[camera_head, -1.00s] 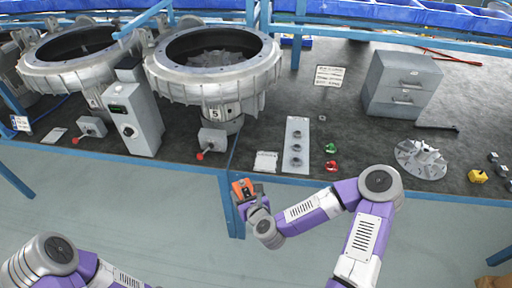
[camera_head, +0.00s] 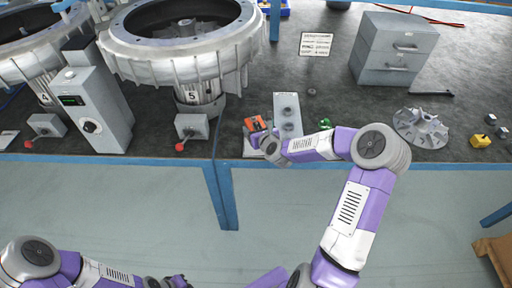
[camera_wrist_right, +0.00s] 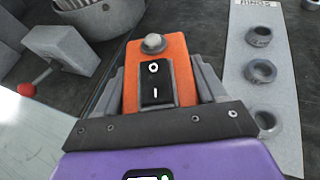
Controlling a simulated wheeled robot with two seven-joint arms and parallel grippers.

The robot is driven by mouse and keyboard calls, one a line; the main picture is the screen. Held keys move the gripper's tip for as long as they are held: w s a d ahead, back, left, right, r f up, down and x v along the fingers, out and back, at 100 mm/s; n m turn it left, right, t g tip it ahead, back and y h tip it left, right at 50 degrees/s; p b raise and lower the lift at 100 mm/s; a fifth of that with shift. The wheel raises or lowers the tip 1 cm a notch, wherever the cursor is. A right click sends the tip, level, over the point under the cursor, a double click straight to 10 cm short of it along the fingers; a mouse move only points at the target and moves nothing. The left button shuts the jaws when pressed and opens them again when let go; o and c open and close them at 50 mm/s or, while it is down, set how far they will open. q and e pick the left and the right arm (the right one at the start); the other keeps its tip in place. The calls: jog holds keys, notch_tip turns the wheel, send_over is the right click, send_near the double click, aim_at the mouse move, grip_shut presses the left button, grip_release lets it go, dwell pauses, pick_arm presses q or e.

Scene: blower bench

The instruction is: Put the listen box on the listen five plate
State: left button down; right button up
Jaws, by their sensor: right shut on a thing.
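The listen box is an orange box (camera_wrist_right: 178,54) with a black rocker switch and a grey knob on top. My right gripper (camera_wrist_right: 160,88) is shut on it, with one finger on each side. In the head view the orange box (camera_head: 251,124) shows at the tip of my right gripper (camera_head: 258,131), over the bench's front part, right of blower five. A pale plate (camera_head: 252,153), perhaps the listen five plate, shows partly under the gripper at the bench edge. Its label is hidden. I cannot tell whether the box touches anything below. My left gripper is out of view.
A grey plate with rings (camera_head: 288,103) stands close right of the box. Blower five (camera_head: 192,92) and its red-knobbed lever box (camera_head: 192,126) are to the left. A grey drawer cabinet (camera_head: 394,48), an impeller (camera_head: 420,128) and a yellow block (camera_head: 481,141) are farther right.

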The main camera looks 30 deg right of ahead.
notch_tip(320, 180, down, 7)
jog(key=shift+w+r+b, duration=0.1)
jog(key=shift+b, duration=0.9)
jog(key=shift+f, duration=0.25)
jog(key=o, duration=1.1)
jog(key=shift+o, duration=0.2)
jog(key=shift+r, duration=0.15)
